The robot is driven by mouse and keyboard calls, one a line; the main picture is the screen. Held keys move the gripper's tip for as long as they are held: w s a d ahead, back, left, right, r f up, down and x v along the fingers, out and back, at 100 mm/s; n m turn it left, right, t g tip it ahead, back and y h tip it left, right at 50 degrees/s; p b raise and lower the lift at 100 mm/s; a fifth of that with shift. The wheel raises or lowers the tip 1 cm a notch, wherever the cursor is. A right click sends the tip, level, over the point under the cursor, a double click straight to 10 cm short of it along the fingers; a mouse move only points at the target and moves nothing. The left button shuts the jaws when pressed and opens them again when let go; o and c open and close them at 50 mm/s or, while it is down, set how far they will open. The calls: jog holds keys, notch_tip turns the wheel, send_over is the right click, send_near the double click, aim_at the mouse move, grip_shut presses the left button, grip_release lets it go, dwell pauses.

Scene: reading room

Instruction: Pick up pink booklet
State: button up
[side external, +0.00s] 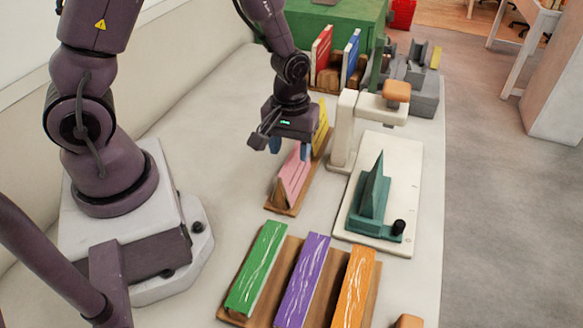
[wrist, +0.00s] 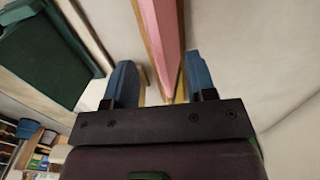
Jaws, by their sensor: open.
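The pink booklet (side external: 294,177) leans in a small wooden stand (side external: 281,209) in the middle of the table in the side view. My gripper (side external: 290,149) is open just above it, pointing down, with its blue fingers apart. In the wrist view, the pink booklet (wrist: 160,28) shows edge-on in the gap between the fingers of my gripper (wrist: 158,60). The gripper does not visibly hold it. Whether the fingers reach down past its upper edge is hard to tell. A yellow booklet (side external: 321,116) stands in the same stand, just behind the gripper.
A cream press-like device (side external: 344,130) and a teal tool (side external: 371,195) on a white board (side external: 409,155) stand close to the right. Green (side external: 257,268), purple (side external: 303,280) and orange (side external: 354,287) booklets lie on a front rack. The table left of the stand is clear.

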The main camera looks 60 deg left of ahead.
aim_at(291, 156)
notch_tip(291, 156, down, 3)
jog(key=shift+a+f, duration=0.1)
jog(key=shift+c, duration=0.2)
grip_shut()
